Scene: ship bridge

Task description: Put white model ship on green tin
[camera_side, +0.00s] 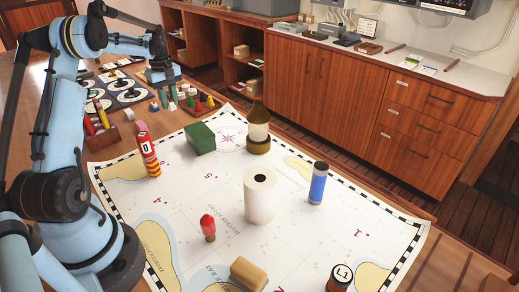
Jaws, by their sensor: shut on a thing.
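My gripper (163,82) is at the back left, above a group of small pieces past the chart's far edge. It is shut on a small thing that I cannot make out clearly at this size. Small white pieces (154,106) show below and beside the fingers; I cannot tell whether one of them is the white model ship. The green tin (200,138) is a dark green box on the chart, to the right of and nearer than my gripper. Its visible top is bare.
A red extinguisher-like can (148,155), a brown-and-cream bottle (258,132), a white roll (260,195), a blue cylinder (317,184) and a red-topped piece (208,228) stand on the chart (345,240). A tan block (248,273) lies in front. Cabinets stand behind.

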